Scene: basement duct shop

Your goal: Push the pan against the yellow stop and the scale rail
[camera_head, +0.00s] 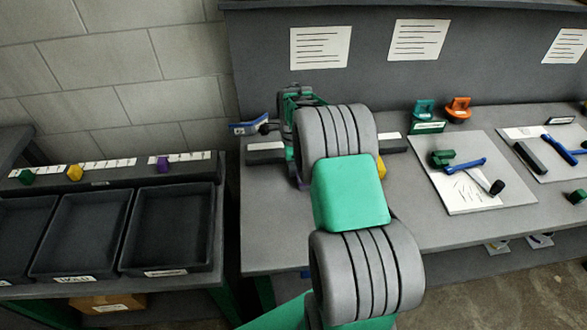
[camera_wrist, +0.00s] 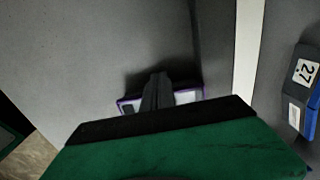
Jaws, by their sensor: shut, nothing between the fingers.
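A small purple-edged, pale-faced piece (camera_wrist: 188,97), which looks like the pan, lies on the grey bench in the wrist view, partly hidden by my fingers. A bit of purple (camera_head: 303,185) shows beside my arm in the head view. My gripper (camera_wrist: 157,82) is shut and empty, its fingertips over the purple-edged piece; I cannot tell whether they touch it. The yellow stop (camera_head: 381,168) is mostly hidden behind my arm. The dark scale rail (camera_head: 265,153) runs left and right behind my arm; its pale strip (camera_wrist: 248,45) shows in the wrist view, apart from the piece.
A blue tagged item (camera_head: 250,127) stands behind the rail and shows at right in the wrist view (camera_wrist: 304,80). Right on the bench are a white board (camera_head: 465,200) with tools and green and orange pieces (camera_head: 458,110). Black bins (camera_head: 170,230) stand left, across a gap.

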